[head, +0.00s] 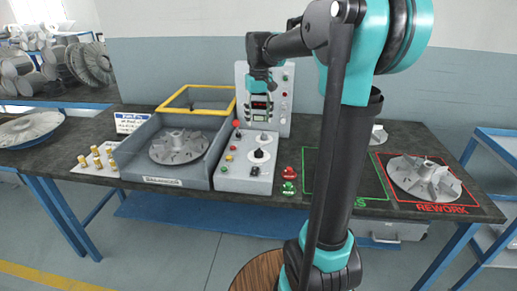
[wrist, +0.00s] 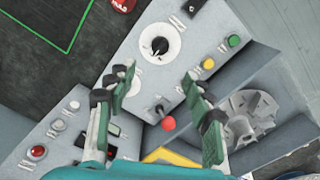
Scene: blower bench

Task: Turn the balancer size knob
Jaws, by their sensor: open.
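The balancer's sloped control panel (head: 240,182) stands right of its impeller bay (head: 137,163). A black knob (head: 259,153) sits on a round white dial on this panel. In the wrist view the same knob (wrist: 160,45) and dial (wrist: 149,60) show at top centre. I cannot read the dial's label or confirm that it is the size knob. My gripper (head: 262,118) hangs above the panel, in front of the upright panel. In the wrist view my gripper (wrist: 159,78) is open and empty, its fingers apart, with the knob beyond the tips. I see no contact.
A red-topped lever (wrist: 169,123) and yellow button (wrist: 234,41) share the panel. The upright panel (head: 284,80) stands behind. An impeller (head: 178,147) sits in the bay. Brass weights (head: 97,150) lie left, red and green buttons (head: 289,180) right, and an impeller (head: 424,177) far right.

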